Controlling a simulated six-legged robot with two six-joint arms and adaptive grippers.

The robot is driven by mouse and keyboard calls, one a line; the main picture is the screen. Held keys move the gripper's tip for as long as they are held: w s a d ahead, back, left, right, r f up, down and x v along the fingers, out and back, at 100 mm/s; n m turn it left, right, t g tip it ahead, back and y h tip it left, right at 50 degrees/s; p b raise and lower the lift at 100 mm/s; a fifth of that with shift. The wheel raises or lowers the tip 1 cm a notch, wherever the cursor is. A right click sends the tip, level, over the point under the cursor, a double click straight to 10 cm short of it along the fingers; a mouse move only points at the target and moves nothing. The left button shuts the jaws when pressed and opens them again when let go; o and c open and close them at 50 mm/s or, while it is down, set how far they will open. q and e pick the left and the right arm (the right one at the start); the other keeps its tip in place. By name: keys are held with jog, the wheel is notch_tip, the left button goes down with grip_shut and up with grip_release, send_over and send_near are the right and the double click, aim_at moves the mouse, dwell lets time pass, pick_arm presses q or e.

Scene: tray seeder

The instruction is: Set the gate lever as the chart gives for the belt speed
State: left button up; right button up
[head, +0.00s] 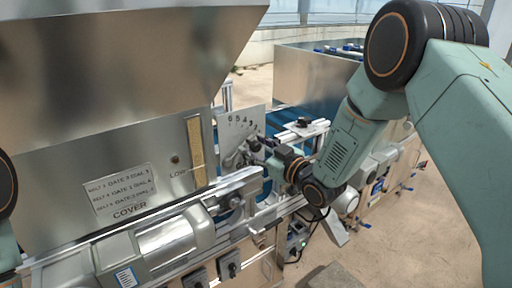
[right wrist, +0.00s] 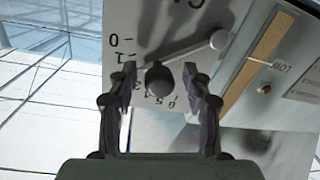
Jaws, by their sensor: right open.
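In the right wrist view the plate (right wrist: 150,20) appears turned, with 0 and 1 at the left. The gate lever (right wrist: 190,50) is a grey bar from a round end at upper right to a dark knob. My right gripper (right wrist: 160,95) is open with its fingers on either side of the knob; contact cannot be told. The knob hides part of the scale. The chart (head: 120,188) lists belt, gate and dial values, too small to read surely. My left gripper is out of view.
A LOW-marked level strip (head: 196,150) stands on the hopper (head: 90,90), left of the plate. A grey motor housing (head: 165,240) and a rail are in front. Dark switches (head: 230,265) sit below. Open floor lies at right.

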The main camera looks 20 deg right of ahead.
jog(key=shift+s+d, duration=0.3)
jog(key=shift+s, duration=0.15)
jog(key=v, duration=1.1)
jog(key=shift+s+a, duration=0.1)
jog(key=s+f+m+g+h+b, duration=0.35)
jog(key=s+f, duration=0.25)
jog(key=f, duration=0.6)
jog(key=s+f+m+g+h+b, duration=0.2)
jog(key=s+f+m+g, duration=0.3)
jog(key=f, duration=0.7)
jog(key=s+f+g+h+b, duration=0.1)
jog(key=s+f+g+b, duration=0.6)
jog(key=s+f, duration=1.4)
jog(key=s+b, duration=0.2)
jog(key=s, duration=0.2)
jog(key=shift+s+n+h+b, duration=0.2)
jog(key=shift+n+h+b, duration=0.15)
jog(key=shift+b, duration=0.05)
